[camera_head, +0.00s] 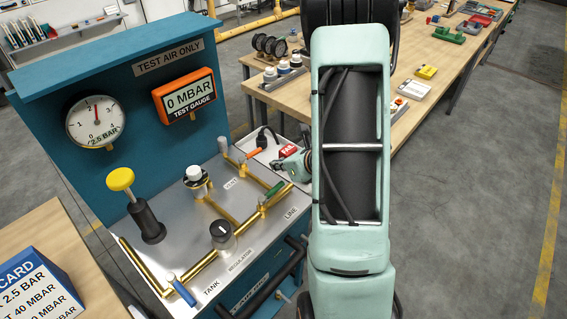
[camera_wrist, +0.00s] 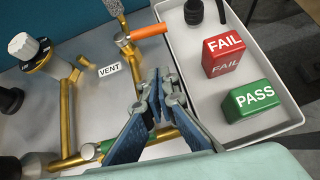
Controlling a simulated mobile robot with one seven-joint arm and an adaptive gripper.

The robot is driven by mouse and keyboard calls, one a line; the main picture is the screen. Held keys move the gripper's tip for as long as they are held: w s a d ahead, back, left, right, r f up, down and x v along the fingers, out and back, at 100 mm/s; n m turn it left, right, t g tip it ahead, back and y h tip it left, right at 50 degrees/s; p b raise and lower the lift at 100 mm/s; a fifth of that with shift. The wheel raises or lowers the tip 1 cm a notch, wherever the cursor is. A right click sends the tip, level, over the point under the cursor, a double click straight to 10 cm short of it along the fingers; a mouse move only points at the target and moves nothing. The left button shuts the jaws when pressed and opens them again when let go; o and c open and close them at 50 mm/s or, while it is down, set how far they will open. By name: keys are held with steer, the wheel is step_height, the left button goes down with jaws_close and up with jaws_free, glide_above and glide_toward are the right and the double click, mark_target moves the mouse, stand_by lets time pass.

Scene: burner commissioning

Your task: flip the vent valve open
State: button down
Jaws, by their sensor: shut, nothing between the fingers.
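The vent valve's orange handle (camera_head: 254,153) is at the far right of the metal panel, behind the VENT label (camera_head: 231,184). In the wrist view the orange handle (camera_wrist: 149,32) points right, crosswise to its brass pipe, with its tip near the tray rim. My gripper (camera_wrist: 158,92) is shut and empty, nearer the camera than the handle and apart from it in the picture. In the head view my gripper (camera_head: 289,168) shows beside the panel's right edge, partly hidden by my arm.
A white tray (camera_wrist: 285,112) beside the panel holds a red FAIL block (camera_wrist: 223,55) and a green PASS block (camera_wrist: 253,100). A green-handled line valve (camera_head: 273,190), a regulator knob (camera_head: 222,232) and a blue-handled tank valve (camera_head: 181,290) share the panel. The test gauge (camera_head: 189,95) reads 0 mbar.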

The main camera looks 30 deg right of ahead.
mark_target(251, 155)
steer(key=x, duration=0.3)
steer(key=shift+f, duration=0.1)
steer(key=w, duration=0.1)
steer(key=w+p, duration=0.1)
steer(key=shift+w+a, duration=0.3)
steer(key=shift+a, duration=0.1)
steer(key=shift+w+a+r, duration=0.1)
steer(key=shift+w+r, duration=0.05)
steer(key=shift+w, duration=0.25)
steer(key=shift+w+a+r, duration=0.15)
steer(key=shift+w, duration=0.3)
steer(key=shift+w+f+b, duration=0.15)
steer(key=shift+w+b, duration=0.5)
steer(key=shift+w+r, duration=0.1)
steer(key=shift+r, duration=0.2)
